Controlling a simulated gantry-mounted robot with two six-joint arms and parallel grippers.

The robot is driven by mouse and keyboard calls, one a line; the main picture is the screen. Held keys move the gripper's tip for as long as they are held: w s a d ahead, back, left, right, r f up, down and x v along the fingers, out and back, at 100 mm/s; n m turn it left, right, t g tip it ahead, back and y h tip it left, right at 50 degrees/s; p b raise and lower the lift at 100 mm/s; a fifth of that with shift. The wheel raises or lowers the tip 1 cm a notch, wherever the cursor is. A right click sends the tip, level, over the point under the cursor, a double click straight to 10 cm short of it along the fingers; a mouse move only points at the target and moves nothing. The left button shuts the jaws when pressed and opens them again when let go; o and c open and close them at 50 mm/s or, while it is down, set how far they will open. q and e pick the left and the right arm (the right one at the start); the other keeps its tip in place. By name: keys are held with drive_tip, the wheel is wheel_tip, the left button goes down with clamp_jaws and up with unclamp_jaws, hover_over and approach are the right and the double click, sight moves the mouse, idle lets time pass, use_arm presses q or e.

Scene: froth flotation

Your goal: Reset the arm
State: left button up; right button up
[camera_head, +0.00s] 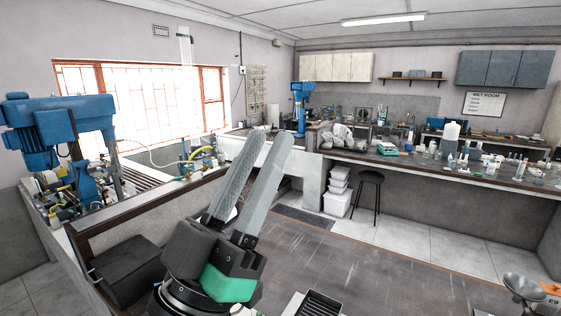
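My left gripper (268,138) rises from the bottom centre of the head view, pointing up and slightly right. The gripper shows in front of the floor and the far benches and touches nothing that I can see. My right gripper is not in view.
A blue flotation machine (60,125) stands on the left bench. A brown table (345,262) fills the lower middle, largely bare. A black tray (318,303) and a metal bowl (524,286) sit near the bottom edge. A stool (370,180) stands by the back bench.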

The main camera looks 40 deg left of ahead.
use_arm(q)
drive_tip(key=d+r+m+h+p, duration=0.1)
drive_tip(key=r+h+p, duration=0.1)
drive_tip(key=r+p, duration=0.6)
drive_tip(key=s+d+r+m+h+p, duration=0.1)
drive_tip(key=d+r+m+h+p, duration=0.1)
drive_tip(key=r+p, duration=0.5)
wheel_tip(320, 180, up, 2)
drive_tip(key=shift+d+r+h+p, duration=0.1)
drive_tip(key=shift+d+h+p, duration=0.2)
drive_tip(key=shift+h+p, duration=0.1)
